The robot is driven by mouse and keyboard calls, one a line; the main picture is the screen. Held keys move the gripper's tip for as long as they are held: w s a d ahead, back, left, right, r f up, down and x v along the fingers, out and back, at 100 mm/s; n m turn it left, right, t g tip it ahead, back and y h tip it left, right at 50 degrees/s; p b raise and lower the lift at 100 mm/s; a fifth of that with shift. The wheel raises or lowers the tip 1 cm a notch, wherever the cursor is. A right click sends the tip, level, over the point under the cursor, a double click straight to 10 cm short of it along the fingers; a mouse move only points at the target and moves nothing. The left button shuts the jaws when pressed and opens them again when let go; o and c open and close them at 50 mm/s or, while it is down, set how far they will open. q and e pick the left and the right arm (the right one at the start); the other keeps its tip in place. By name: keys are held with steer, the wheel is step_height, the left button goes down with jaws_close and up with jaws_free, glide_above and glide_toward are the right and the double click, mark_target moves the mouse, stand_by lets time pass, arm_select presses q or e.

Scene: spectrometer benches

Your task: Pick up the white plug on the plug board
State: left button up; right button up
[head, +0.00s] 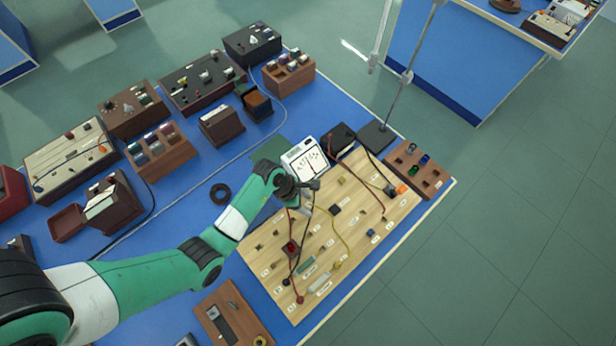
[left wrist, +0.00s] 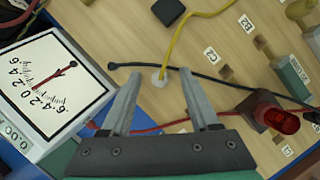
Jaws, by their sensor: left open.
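The plug board (head: 362,207) is a light wooden panel on the blue bench. In the left wrist view a small white plug (left wrist: 159,80) with a yellow cable (left wrist: 172,45) sits on the board. My left gripper (head: 313,187) is over the upper left part of the board. In the left wrist view its two fingers (left wrist: 160,72) are open, one on each side of the white plug, with gaps between. I cannot tell the height of the fingertips over the board. In the head view the white plug is not clear near my gripper. My right gripper is not in view.
A dark cable (left wrist: 215,74) and a red cable (left wrist: 150,128) run near the plug. A white meter (left wrist: 55,80) stands close at the left, and a red lamp (left wrist: 272,115) at the right. A stand (head: 377,135) rises behind the board.

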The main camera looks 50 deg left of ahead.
mark_target(307, 205)
arm_select(q)
jaws_close()
steer(key=shift+r, duration=0.15)
steer(key=shift+r, duration=0.25)
step_height(307, 205, up, 3)
steer(key=shift+f+p, duration=0.15)
steer(key=shift+p, duration=0.75)
steer(key=s+d+r+p, duration=0.3)
steer(key=s+r+p, duration=0.6)
steer(key=s+r, duration=0.3)
steer(key=shift+s+d+r, duration=0.25)
steer(key=shift+s+d, duration=0.15)
steer(key=shift+s, duration=0.3)
